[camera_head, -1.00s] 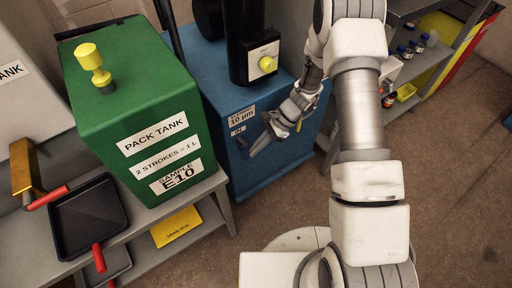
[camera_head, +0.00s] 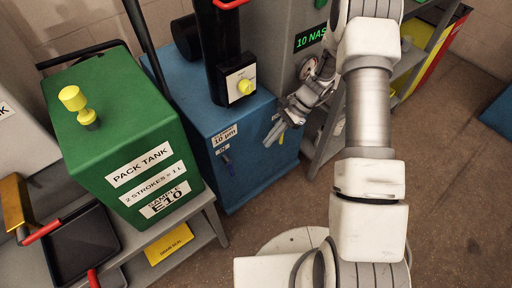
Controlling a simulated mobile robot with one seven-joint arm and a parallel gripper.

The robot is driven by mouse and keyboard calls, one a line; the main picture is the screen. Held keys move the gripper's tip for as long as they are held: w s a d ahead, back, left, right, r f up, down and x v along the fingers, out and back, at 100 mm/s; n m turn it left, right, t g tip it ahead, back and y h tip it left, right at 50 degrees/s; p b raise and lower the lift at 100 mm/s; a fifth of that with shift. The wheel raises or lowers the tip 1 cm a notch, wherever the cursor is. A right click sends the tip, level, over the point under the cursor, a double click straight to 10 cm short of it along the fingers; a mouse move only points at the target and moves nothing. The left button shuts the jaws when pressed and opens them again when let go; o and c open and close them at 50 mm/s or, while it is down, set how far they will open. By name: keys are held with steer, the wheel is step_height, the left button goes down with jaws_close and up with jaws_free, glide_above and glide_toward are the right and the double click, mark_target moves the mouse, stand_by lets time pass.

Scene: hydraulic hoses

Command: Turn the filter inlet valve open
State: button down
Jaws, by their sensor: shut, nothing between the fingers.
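The filter inlet valve has a small dark blue handle (camera_head: 228,161) on the front of the blue filter cabinet (camera_head: 255,173), just below the labels "10 µm" and "IN". The handle looks close to upright with a slight tilt; its exact angle is hard to read. My gripper (camera_head: 272,137) is in front of the cabinet, to the right of the handle and a little higher in the picture, apart from it. Its fingers are shut and empty. A small yellow patch shows beside the fingers; I cannot tell what it belongs to.
A black filter column (camera_head: 218,55) with a yellow knob (camera_head: 244,87) stands on the blue cabinet. A green pack tank (camera_head: 120,130) is at the left, with black trays (camera_head: 80,250) in front. A grey unit with a green display (camera_head: 310,38) stands behind. Brown floor is open at the right.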

steer(key=shift+d+r+p, duration=0.15)
steer(key=shift+r+p, duration=0.15)
steer(key=shift+p, duration=0.5)
steer(key=a+r+b+x, duration=0.2)
steer(key=b+x, duration=0.1)
steer(key=x, duration=1)
steer(key=shift+s+b, duration=0.4)
steer(key=shift+a, duration=0.1)
steer(key=shift+s+a+f+g+y, duration=0.15)
steer(key=shift+s+a+g+y, duration=0.2)
steer(key=shift+a+y, duration=0.25)
